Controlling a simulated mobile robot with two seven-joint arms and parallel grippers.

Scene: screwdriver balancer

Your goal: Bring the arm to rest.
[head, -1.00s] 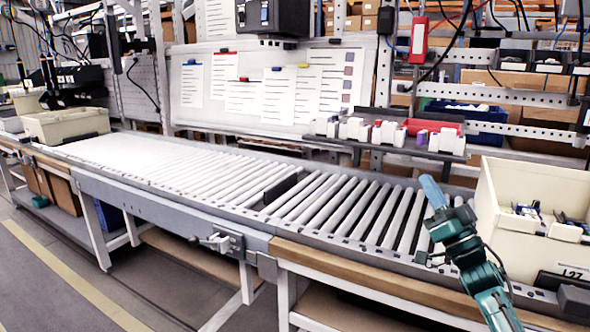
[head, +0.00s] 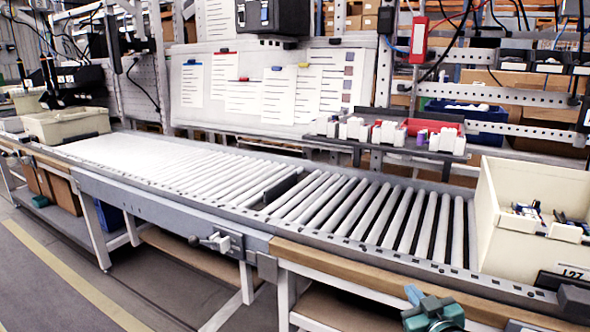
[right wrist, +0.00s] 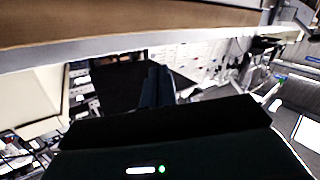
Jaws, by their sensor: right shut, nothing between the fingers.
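My right gripper (head: 413,294) shows at the bottom of the head view, low in front of the bench's wooden front edge (head: 350,264). Its blue fingers are together and hold nothing. The closed fingers also show in the right wrist view (right wrist: 158,86), dark and pressed side by side. Only the gripper and a teal part of my right arm show; the rest of that arm is out of the picture. My left gripper is not in view.
The roller conveyor (head: 345,208) is clear in front of me. A beige bin (head: 530,200) with small parts stands at its right end, another beige bin (head: 68,125) at the far left. A shelf with small boxes (head: 390,135) runs behind the rollers.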

